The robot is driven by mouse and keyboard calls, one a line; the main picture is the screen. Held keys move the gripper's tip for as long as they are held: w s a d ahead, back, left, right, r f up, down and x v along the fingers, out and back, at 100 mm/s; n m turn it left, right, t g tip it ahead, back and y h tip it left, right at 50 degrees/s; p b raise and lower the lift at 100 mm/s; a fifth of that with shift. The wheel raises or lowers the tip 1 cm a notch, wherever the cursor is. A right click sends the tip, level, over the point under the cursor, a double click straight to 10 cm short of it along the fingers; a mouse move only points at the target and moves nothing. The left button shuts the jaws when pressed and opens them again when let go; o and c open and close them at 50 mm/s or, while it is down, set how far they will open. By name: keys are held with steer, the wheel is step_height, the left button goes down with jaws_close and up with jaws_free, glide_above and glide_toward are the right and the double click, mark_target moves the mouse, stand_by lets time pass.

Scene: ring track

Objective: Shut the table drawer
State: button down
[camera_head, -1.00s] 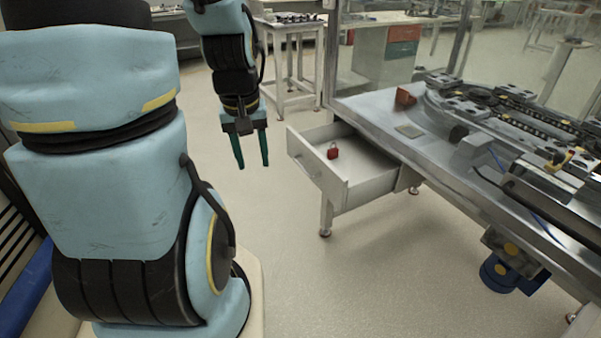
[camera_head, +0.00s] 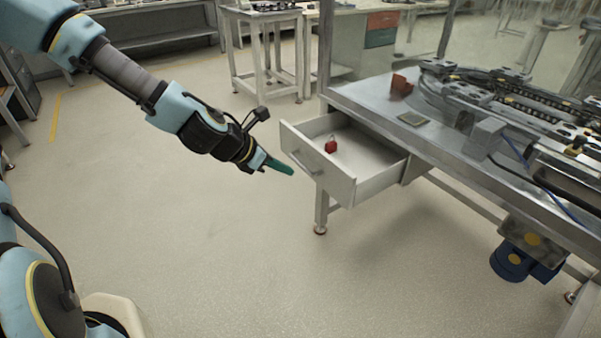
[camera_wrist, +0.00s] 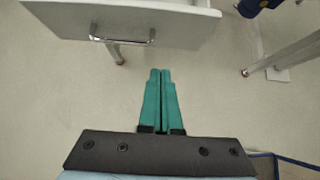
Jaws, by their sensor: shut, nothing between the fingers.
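The table drawer (camera_head: 318,168) is pulled out from under the metal table (camera_head: 440,137). A small red padlock-like object (camera_head: 331,146) lies inside it. In the wrist view the drawer front (camera_wrist: 190,22) with its metal handle (camera_wrist: 122,40) is at the top. My gripper (camera_head: 291,173) is shut and empty, its green fingers together. In the head view its tips are just left of and below the drawer front, and they look apart from it. In the wrist view the fingertips (camera_wrist: 160,72) point toward the drawer front, with floor showing between.
A red-brown cup-like object (camera_head: 401,85) and a flat grey plate (camera_head: 412,119) lie on the tabletop near the track. A table leg (camera_head: 321,210) stands below the drawer. A blue motor (camera_head: 512,262) hangs under the table. The floor at left is clear.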

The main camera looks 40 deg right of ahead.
mark_target(314, 175)
steer(key=x, duration=0.3)
steer(key=d+r+p+x, duration=0.1)
steer(key=x, duration=0.7)
steer(key=shift+s+d+r+p, duration=0.15)
steer(key=shift+d+p, duration=0.05)
steer(key=shift+p, duration=0.1)
steer(key=shift+d, duration=0.7)
